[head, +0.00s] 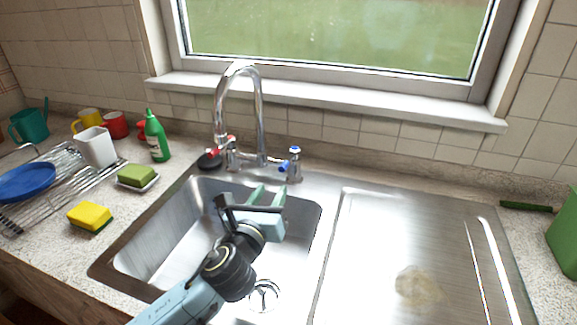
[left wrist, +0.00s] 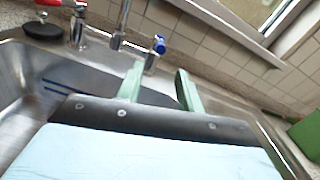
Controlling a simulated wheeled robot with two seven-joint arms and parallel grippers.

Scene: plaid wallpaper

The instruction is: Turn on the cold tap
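The cold tap (head: 293,164) has a blue cap and a blue lever and stands behind the sink, right of the chrome spout (head: 260,120). Its blue top also shows in the left wrist view (left wrist: 159,45), just beyond the fingers. The hot tap (head: 229,152), marked red, stands left of the spout. My left gripper (head: 269,191) reaches over the sink basin, its two green fingers apart and empty, pointing toward the cold tap. In the left wrist view the open fingers (left wrist: 157,74) are short of the tap, not touching it. My right gripper is out of view.
The sink basin (head: 150,245) lies under my left arm, with a bare drainboard (head: 420,235) to its right. On the left are a green bottle (head: 156,137), sponges (head: 90,216), a white cup (head: 96,147) and a dish rack (head: 62,190). A windowsill (head: 330,100) runs behind.

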